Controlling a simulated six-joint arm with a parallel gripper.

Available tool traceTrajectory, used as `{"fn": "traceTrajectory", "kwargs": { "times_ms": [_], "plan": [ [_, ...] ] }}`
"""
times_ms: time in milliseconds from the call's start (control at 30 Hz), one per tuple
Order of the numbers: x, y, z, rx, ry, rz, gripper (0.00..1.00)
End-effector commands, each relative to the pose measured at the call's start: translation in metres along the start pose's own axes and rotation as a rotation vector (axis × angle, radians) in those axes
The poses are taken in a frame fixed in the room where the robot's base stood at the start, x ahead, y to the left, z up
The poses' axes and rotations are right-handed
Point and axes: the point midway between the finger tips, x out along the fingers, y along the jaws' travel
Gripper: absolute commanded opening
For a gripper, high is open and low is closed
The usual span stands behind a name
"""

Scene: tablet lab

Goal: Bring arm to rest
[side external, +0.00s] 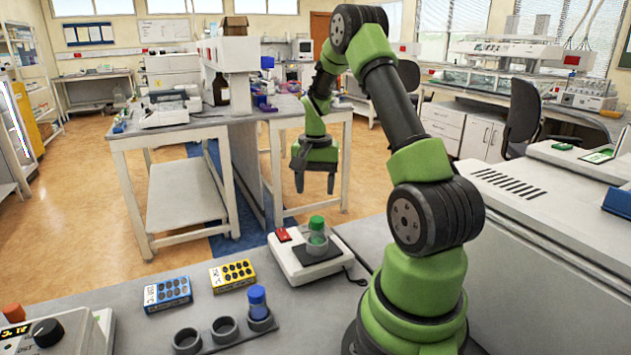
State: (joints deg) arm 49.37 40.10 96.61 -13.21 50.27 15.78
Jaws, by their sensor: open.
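My gripper (315,181) hangs from my green and black arm above the bench's far edge, fingers pointing down. Its two fingers are apart with nothing between them. It is above and apart from a green-capped vial (317,232), which stands upright on the dark top of a white device (290,262) with a red patch. A blue-capped vial (258,302) stands upright in the right end of a grey holder (224,331). The other two rings of that holder are empty.
A blue blister pack (167,293) and a yellow one (232,275) lie on the grey bench. A device with a black knob (47,332) stands at the lower left. A large white machine (540,230) fills the right side. Lab tables stand behind.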

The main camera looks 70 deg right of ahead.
Motion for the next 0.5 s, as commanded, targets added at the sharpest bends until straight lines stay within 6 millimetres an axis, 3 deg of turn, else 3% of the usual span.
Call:
{"fn": "traceTrajectory", "kwargs": {
  "times_ms": [133, 500],
  "plan": [
    [-0.0100, -0.0001, -0.0001, 0.000, 0.001, -0.001, 0.58],
    [-0.0104, 0.0000, 0.0001, 0.000, 0.000, 0.000, 0.58]
  ]
}}
